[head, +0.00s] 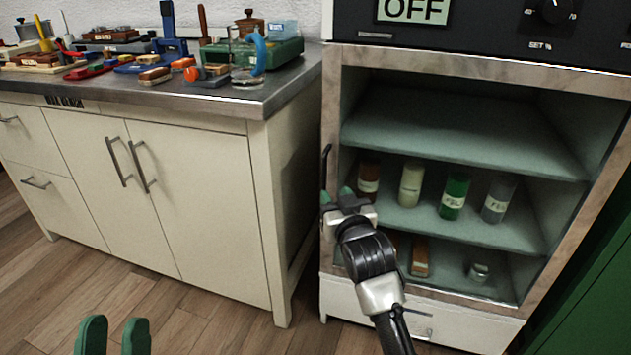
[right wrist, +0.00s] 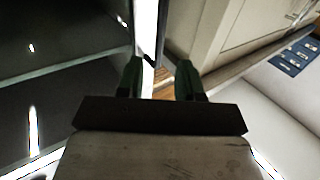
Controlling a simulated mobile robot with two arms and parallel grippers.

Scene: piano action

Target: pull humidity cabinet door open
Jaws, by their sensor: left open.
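The humidity cabinet (head: 575,65) stands at the right in the head view. Its door has a tan frame (head: 430,62) around a clear pane and appears shut. A dark upright handle (head: 326,164) is at the frame's left edge. My right gripper (head: 337,195) is at the handle's lower end, its green fingertips apart. In the right wrist view, the fingers (right wrist: 158,80) stand apart on either side of a pale edge strip and a dark piece, probably the handle; I cannot tell whether they touch it. My left gripper (head: 113,338) is open and empty, low at the left.
Several labelled bottles (head: 454,196) stand on the cabinet's middle shelf. A pale drawer front (head: 450,328) is below. A bench (head: 190,160) with a cluttered metal top is at the left, a narrow gap from the cabinet. The wooden floor (head: 185,310) in front is clear.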

